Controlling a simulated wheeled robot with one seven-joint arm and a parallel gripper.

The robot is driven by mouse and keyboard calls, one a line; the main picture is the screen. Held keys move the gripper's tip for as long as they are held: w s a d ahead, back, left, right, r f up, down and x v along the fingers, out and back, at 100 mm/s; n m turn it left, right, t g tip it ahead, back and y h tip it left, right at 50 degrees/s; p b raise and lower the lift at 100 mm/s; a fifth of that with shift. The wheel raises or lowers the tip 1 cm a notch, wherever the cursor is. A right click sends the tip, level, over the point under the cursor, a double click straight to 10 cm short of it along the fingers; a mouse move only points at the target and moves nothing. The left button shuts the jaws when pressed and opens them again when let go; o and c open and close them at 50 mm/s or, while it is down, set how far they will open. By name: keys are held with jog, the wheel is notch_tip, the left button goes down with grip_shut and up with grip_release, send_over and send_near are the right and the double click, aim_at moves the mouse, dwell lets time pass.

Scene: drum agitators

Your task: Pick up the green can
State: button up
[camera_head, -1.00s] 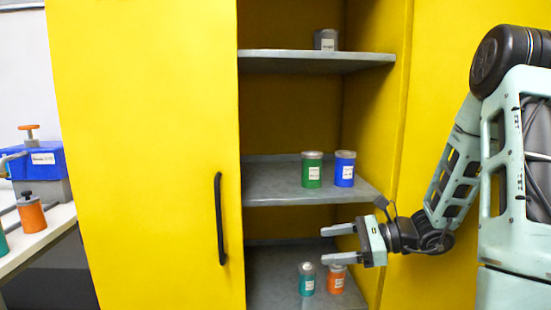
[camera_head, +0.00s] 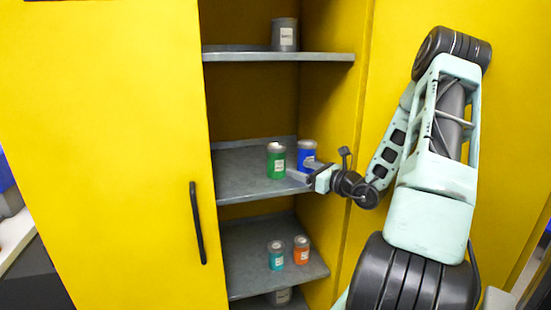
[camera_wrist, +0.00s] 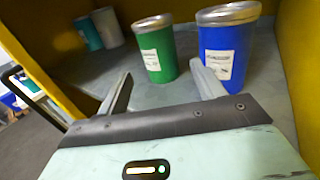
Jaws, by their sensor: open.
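The green can (camera_head: 276,162) stands upright on the middle shelf, with a grey lid and a white label. The blue can (camera_head: 307,152) stands just to its right. My gripper (camera_head: 292,174) is open and empty at the front right of the green can, partly in front of the blue can. In the wrist view, the green can (camera_wrist: 157,50) stands beyond and between the two open fingers (camera_wrist: 165,88), nearer the right finger. The blue can (camera_wrist: 226,50) is behind and right of the right finger. I cannot tell whether that finger touches the blue can.
A teal can (camera_head: 276,256) and an orange can (camera_head: 302,250) stand on the shelf below. A grey can (camera_head: 285,34) is on the top shelf. The yellow cabinet door (camera_head: 110,150) bounds the left.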

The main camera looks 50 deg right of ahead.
aim_at(284, 163)
jog(key=w, duration=0.3)
jog(key=shift+w+p, duration=0.2)
jog(key=shift+p, duration=0.1)
jog(key=shift+w+a+p, duration=0.2)
jog(key=shift+w+p, duration=0.8)
jog(key=shift+w, duration=1.7)
jog(key=shift+c, duration=0.3)
jog(key=c, duration=0.9)
